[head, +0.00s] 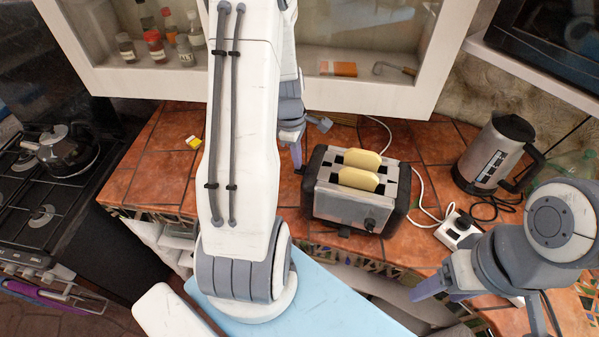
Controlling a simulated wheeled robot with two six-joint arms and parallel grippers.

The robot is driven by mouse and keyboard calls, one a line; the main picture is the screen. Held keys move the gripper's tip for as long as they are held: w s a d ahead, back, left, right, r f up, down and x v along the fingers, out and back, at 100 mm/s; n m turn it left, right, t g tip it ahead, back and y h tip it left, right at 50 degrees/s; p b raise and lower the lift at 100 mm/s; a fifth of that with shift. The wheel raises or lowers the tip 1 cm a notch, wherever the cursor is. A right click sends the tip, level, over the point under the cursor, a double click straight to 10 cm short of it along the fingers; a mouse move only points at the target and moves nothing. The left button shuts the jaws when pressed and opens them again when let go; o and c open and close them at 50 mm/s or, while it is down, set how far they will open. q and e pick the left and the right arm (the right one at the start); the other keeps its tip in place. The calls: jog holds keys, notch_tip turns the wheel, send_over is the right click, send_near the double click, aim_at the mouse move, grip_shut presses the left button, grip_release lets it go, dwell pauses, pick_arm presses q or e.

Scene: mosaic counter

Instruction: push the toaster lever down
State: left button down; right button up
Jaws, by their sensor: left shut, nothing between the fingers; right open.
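The silver and black toaster (338,205) stands on the tiled counter, with two pale bread slices (360,168) showing in its slots. A small dark knob (370,224) sits low on its near face; I cannot tell whether it is the lever or a dial. My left forearm hides part of the counter. My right gripper (484,302) is open and empty at the lower right, apart from the toaster.
A kettle (492,152) stands to the right, with a white power socket block (457,230) and cables nearer. A white-framed cabinet (375,97) with jars bounds the back. A stove (40,190) is at the left. Bare counter (165,165) lies left of my forearm, near a yellow item (194,142).

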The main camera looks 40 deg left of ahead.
aim_at(298, 171)
pick_arm(q)
jog(key=shift+f, duration=0.1)
notch_tip(298, 171, down, 5)
jog(key=b, duration=0.3)
jog(key=shift+f, duration=0.1)
jog(key=shift+r, duration=0.2)
jog(key=shift+s+a+r, duration=0.1)
jog(key=shift+a+r, duration=0.1)
jog(key=shift+s+a+r+p, duration=0.15)
jog(key=shift+s+a+p, duration=0.15)
jog(key=shift+a, duration=0.3)
jog(key=shift+s+a+r+p, duration=0.15)
jog(key=shift+a+p, duration=0.2)
jog(key=shift+a, duration=0.2)
notch_tip(298, 171, up, 10)
jog(key=a+b, duration=0.1)
jog(key=shift+s+r+b, duration=0.2)
jog(key=shift+r+b, duration=0.05)
jog(key=shift+b, duration=0.1)
